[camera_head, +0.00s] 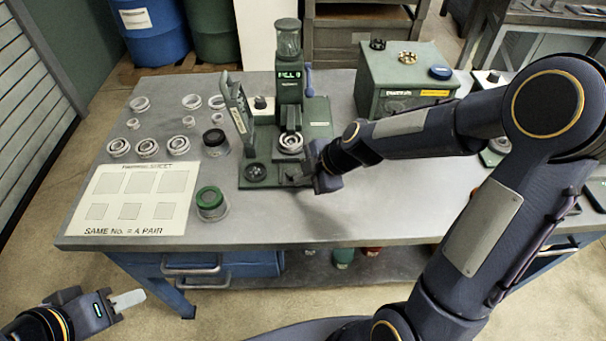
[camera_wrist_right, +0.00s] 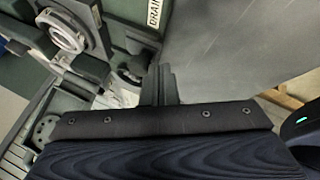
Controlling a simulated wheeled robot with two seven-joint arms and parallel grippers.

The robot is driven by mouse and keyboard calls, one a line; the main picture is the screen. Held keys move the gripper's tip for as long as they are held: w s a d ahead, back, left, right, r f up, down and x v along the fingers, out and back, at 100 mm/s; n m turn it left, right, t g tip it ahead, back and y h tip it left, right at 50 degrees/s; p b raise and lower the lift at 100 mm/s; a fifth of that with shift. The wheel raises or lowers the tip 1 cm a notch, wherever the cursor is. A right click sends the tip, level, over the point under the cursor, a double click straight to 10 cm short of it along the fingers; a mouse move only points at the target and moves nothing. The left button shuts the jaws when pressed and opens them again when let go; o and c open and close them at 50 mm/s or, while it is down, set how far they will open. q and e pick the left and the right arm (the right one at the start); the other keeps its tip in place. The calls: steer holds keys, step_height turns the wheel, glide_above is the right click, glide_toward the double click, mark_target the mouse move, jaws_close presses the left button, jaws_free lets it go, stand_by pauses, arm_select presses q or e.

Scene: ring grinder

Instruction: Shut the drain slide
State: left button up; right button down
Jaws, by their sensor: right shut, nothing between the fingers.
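The green ring grinder (camera_head: 290,90) stands on the grey table, with a ring seated on its front stage. In the right wrist view the ring seat (camera_wrist_right: 68,35) is at the upper left and a "DRAIN" label (camera_wrist_right: 153,14) is at the top. My right gripper (camera_head: 308,176) is at the front right corner of the grinder's base. It is shut and empty, with its fingers (camera_wrist_right: 160,84) beside small metal parts below the label. The drain slide is not clearly seen there; contact cannot be told. My left gripper (camera_head: 128,300) is low, in front of the table, its jaw gap unclear.
Loose rings (camera_head: 147,147) and a pairing sheet (camera_head: 130,198) lie at the left of the table (camera_head: 330,225). A green-lidded jar (camera_head: 211,203) stands left of the base. A lever (camera_head: 238,110) rises at the grinder's left. A green box (camera_head: 405,75) stands behind my right arm.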

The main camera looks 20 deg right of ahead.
steer(key=w+b, duration=0.1)
steer(key=w+d+b, duration=0.1)
steer(key=w, duration=0.1)
steer(key=shift+w+f, duration=0.1)
steer(key=shift+w, duration=0.15)
stand_by(0.4)
